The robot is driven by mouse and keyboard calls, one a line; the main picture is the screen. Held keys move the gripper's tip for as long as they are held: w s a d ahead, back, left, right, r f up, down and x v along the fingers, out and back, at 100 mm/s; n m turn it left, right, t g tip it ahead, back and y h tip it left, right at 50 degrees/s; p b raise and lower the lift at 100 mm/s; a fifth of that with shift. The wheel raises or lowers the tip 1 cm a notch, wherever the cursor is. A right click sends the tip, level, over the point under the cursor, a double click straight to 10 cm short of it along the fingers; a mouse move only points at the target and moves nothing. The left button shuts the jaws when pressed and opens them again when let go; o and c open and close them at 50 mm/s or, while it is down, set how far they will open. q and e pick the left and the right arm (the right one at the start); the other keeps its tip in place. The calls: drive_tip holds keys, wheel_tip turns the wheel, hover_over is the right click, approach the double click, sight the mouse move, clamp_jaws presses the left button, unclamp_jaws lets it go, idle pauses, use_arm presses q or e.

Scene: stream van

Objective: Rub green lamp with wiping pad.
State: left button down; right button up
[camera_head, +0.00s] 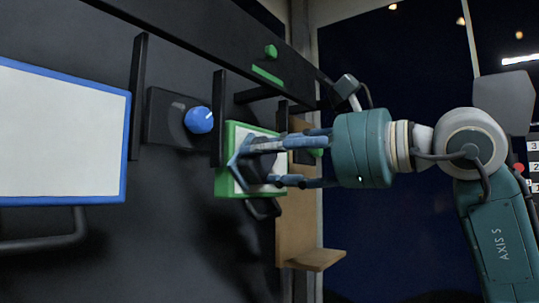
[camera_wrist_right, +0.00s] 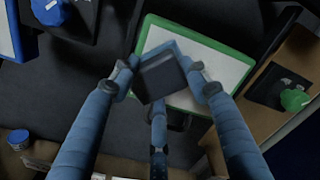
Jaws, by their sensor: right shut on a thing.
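The green lamp (camera_head: 222,185) is a white panel in a green frame on the dark wall, left of my right gripper in the head view. It also shows behind the fingers in the right wrist view (camera_wrist_right: 215,62). My right gripper (camera_head: 262,162) is in front of the lamp's face and is shut on the wiping pad, a small dark block (camera_wrist_right: 161,76) between the fingertips. The pad overlaps the lamp's white face; I cannot tell whether they touch. The fingers hide part of the lamp in the head view. My left gripper is not in view.
A blue-framed white panel (camera_head: 60,130) is at the left, with a blue knob (camera_head: 199,120) between it and the green lamp. A dark beam (camera_head: 215,35) runs above. A green knob (camera_wrist_right: 295,99) sits right of the lamp. A wooden shelf (camera_head: 318,259) juts out below right.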

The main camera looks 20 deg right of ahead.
drive_tip(key=w+d+p, duration=0.1)
drive_tip(key=w+d, duration=0.1)
drive_tip(key=w+d+p, duration=0.1)
drive_tip(key=w+d, duration=0.1)
drive_tip(key=d, duration=0.1)
drive_tip(key=w+d+p, duration=0.2)
drive_tip(key=d, duration=0.1)
drive_tip(key=shift+w+d+r, duration=0.1)
drive_tip(key=shift+w+d, duration=0.15)
drive_tip(key=shift+w, duration=0.05)
drive_tip(key=shift+s+a, duration=0.1)
drive_tip(key=shift+a, duration=0.05)
drive_tip(key=shift+s+a+b, duration=0.2)
drive_tip(key=shift+s+a, duration=0.95)
drive_tip(key=shift+a, duration=0.35)
drive_tip(key=shift+s+a+b, duration=0.2)
drive_tip(key=shift+s+a, duration=0.95)
drive_tip(key=shift+a, duration=0.3)
drive_tip(key=shift+s+a+b, duration=0.2)
drive_tip(key=shift+s+a, duration=0.95)
drive_tip(key=shift+a, duration=0.35)
drive_tip(key=shift+d, duration=0.15)
